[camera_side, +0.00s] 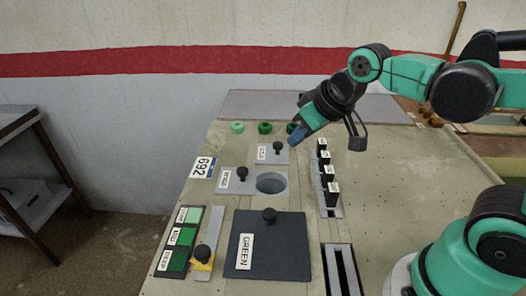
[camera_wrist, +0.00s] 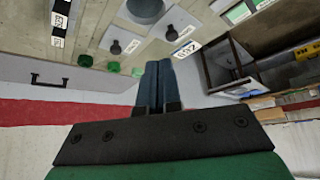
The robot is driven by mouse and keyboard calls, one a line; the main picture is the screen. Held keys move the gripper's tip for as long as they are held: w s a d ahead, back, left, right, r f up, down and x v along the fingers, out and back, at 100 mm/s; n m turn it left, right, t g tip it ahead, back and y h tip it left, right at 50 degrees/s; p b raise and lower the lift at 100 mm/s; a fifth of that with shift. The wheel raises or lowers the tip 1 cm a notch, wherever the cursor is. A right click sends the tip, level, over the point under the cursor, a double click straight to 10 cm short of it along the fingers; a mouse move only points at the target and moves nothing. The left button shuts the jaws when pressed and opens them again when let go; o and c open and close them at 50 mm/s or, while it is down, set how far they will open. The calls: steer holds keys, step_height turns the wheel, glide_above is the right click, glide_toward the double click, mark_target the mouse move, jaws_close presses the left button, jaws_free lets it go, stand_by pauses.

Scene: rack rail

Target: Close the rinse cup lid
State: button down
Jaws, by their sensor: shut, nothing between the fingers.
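A round open hole (camera_side: 271,183) is in the bench top; it also shows at the top of the wrist view (camera_wrist: 146,8). A grey plate with a black knob (camera_side: 233,181) lies just left of the hole, leaving it uncovered. A second knobbed grey plate (camera_side: 270,153) lies behind the hole. Both carry small labels I cannot read surely, so I cannot tell which is the rinse cup lid. My gripper (camera_side: 294,140) is shut and empty, above the bench beside the rear plate. Its dark blue fingers (camera_wrist: 158,68) are together in the wrist view.
A large dark plate marked GREEN (camera_side: 268,254) lies in front. A yellow-based slider (camera_side: 203,256) and a green-labelled panel (camera_side: 180,240) are at left. Several black knobs (camera_side: 324,170) line a rail at right. Green knobs (camera_side: 264,127) stand behind.

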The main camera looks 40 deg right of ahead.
steer(key=w+a+r+n+g, duration=0.1)
steer(key=w+a, duration=0.1)
steer(key=w, duration=0.6)
steer(key=n+g+y, duration=0.1)
steer(key=n+g, duration=0.1)
glide_above(230, 175)
step_height(230, 175, down, 5)
steer(key=x, duration=0.8)
steer(key=shift+s, duration=0.15)
steer(key=shift+s+d+f, duration=0.25)
steer(key=shift+s, duration=0.3)
steer(key=shift+s+d+f, duration=0.2)
steer(key=shift+s+f, duration=0.05)
steer(key=shift+s, duration=0.3)
steer(key=shift+s+d+f, duration=0.1)
steer(key=shift+s+d, duration=0.1)
steer(key=shift+s, duration=0.5)
steer(key=s+d, duration=0.6)
steer(key=shift+s+d, duration=0.1)
steer(key=shift+d, duration=0.05)
